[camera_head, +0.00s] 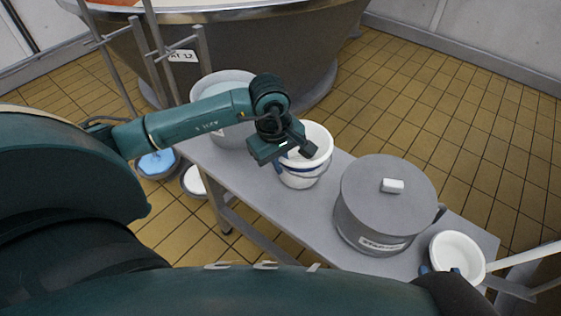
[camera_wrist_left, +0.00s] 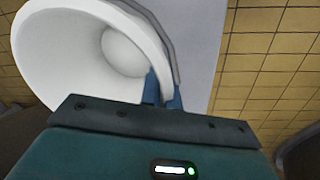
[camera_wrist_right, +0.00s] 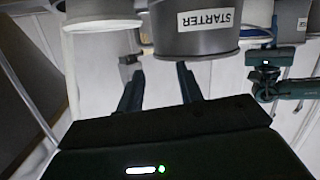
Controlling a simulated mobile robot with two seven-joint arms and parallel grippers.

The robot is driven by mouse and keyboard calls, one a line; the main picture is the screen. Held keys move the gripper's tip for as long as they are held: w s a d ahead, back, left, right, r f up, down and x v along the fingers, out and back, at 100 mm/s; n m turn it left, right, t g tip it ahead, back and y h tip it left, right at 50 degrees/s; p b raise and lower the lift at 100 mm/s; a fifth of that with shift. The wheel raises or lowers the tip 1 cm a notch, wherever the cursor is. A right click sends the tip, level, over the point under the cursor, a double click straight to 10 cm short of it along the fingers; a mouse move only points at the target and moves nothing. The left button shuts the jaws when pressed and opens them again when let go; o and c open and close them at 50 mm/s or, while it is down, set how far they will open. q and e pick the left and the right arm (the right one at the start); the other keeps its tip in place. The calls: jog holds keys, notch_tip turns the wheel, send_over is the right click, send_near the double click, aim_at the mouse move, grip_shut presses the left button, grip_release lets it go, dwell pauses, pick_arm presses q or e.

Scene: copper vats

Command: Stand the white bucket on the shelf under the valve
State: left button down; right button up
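The white bucket (camera_head: 304,170) with a blue band is upright over the grey bench in the head view; I cannot tell whether it touches the bench. My left gripper (camera_head: 294,149) is at its near rim. In the left wrist view the bucket (camera_wrist_left: 65,50) fills the upper left, and the left fingers (camera_wrist_left: 163,92) are closed on its rim, one inside and one outside. My right gripper (camera_wrist_right: 160,88) is open and empty in front of the STARTER pot (camera_wrist_right: 195,30). In the head view it is mostly hidden by my arm. I cannot make out the valve or its shelf.
The grey bench (camera_head: 243,178) also carries a grey container (camera_head: 225,83), the lidded pot (camera_head: 388,205) and a small white pot (camera_head: 458,252) with a long handle. A large vat (camera_head: 250,45) stands behind. A blue-filled bucket (camera_head: 155,163) is on the floor. Tiled floor right is clear.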

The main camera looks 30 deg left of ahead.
pick_arm(q)
jog(key=shift+f+b, duration=0.2)
jog(key=shift+b, duration=0.1)
jog(key=c, duration=1.6)
grip_release()
jog(key=shift+c, duration=0.2)
jog(key=shift+r, duration=0.1)
